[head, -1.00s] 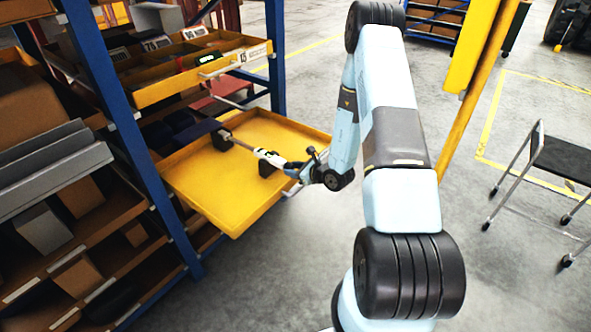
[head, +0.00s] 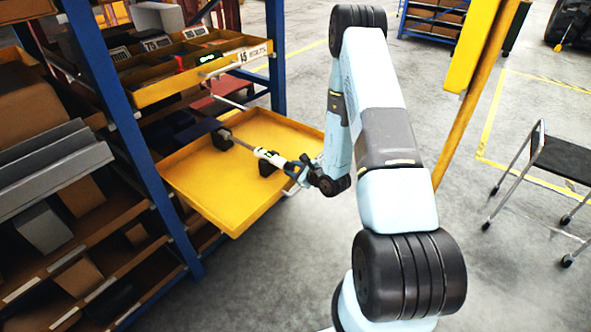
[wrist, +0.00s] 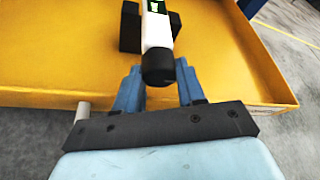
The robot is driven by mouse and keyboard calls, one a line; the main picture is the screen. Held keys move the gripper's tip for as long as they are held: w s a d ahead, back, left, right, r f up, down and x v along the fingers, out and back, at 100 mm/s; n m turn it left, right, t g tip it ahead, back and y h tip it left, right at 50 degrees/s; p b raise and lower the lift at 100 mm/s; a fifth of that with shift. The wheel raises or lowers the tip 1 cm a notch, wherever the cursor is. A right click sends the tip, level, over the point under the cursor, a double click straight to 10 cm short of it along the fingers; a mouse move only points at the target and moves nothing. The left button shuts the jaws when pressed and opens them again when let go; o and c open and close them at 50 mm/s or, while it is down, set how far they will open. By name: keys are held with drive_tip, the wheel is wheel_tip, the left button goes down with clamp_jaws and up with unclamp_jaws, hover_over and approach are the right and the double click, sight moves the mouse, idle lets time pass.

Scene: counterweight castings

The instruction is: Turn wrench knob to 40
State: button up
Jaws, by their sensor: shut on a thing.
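The torque wrench (head: 268,158) lies across black rests in the open yellow drawer (head: 215,195). Its white grip with a small green-lit display points toward me. In the wrist view the white wrench body (wrist: 157,30) ends in a black knob (wrist: 158,67). My gripper (head: 294,166) is at this knob end, over the drawer's front edge. In the wrist view its two blue fingers (wrist: 158,78) stand on either side of the knob and are shut on it. The display digits are too small to read.
A blue-posted rack (head: 130,130) holds shelves of boxes on the left. A second yellow drawer (head: 200,75) with labels is open above. A black-topped step stool (head: 560,160) stands on the right. The grey floor between is clear.

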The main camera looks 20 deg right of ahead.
drive_tip(key=o, duration=1.1)
drive_tip(key=shift+c, duration=0.2)
drive_tip(key=v, duration=1.3)
drive_tip(key=shift+s, duration=0.35)
drive_tip(key=shift+d+r, duration=0.1)
drive_tip(key=shift+d, duration=0.05)
drive_tip(key=s+a+r+n+g+y, duration=0.25)
drive_tip(key=a+r+n, duration=0.25)
drive_tip(key=r, duration=0.3)
drive_tip(key=s+a+r+n+g+y, duration=0.25)
drive_tip(key=a+r+n+g, duration=0.2)
drive_tip(key=r, duration=0.45)
drive_tip(key=s+a+r+n+g+y, duration=0.2)
drive_tip(key=s+a+r+n+g, duration=0.1)
drive_tip(key=a+r+n, duration=0.4)
drive_tip(key=s+d+r+n+t+h, duration=0.1)
drive_tip(key=s+d+r+n+h, duration=0.3)
drive_tip(key=s+r, duration=0.4)
drive_tip(key=s+d+r+n+t+h, duration=0.2)
drive_tip(key=s+d+r+n+h, duration=0.2)
drive_tip(key=s+d+r+h, duration=0.2)
wheel_tip(320, 180, up, 4)
drive_tip(key=s+h, duration=0.2)
drive_tip(key=h, duration=0.1)
drive_tip(key=shift+d+r+n, duration=0.2)
drive_tip(key=shift+d+n, duration=0.15)
drive_tip(key=shift+d, duration=0.05)
